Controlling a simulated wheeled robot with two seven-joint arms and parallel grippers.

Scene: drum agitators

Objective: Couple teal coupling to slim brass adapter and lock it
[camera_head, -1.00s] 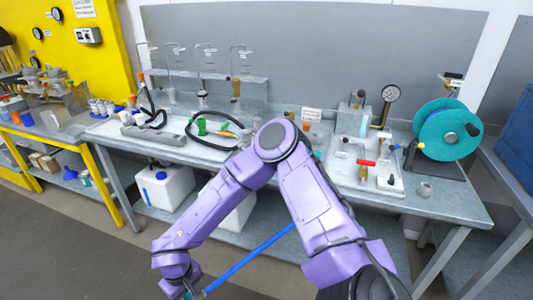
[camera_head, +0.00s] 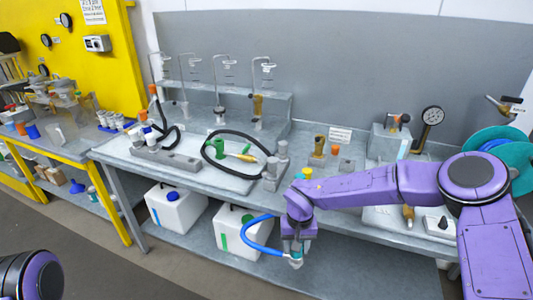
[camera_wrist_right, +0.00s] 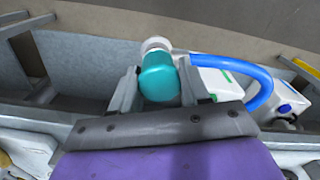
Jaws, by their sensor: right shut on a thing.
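The teal coupling (camera_wrist_right: 160,78) sits between the jaws of my right gripper (camera_wrist_right: 160,88) in the wrist view, with a pale end piece beyond it. In the head view my right gripper (camera_head: 296,252) points down in front of the bench's front edge, and the coupling is mostly hidden by it. A blue hose (camera_head: 258,245) curves from the coupling. A brass fitting (camera_head: 258,106) hangs on the rear rack and a thicker brass piece (camera_head: 320,146) stands on the bench. I cannot tell which brass part is the slim adapter. My left gripper is out of view.
White canisters (camera_head: 178,208) stand on the shelf below the bench. A black hose loop (camera_head: 207,160) with green and brass fittings lies on a white tray. A gauge (camera_head: 432,116) and a teal reel (camera_head: 510,150) are at the right. The bench's front strip is mostly clear.

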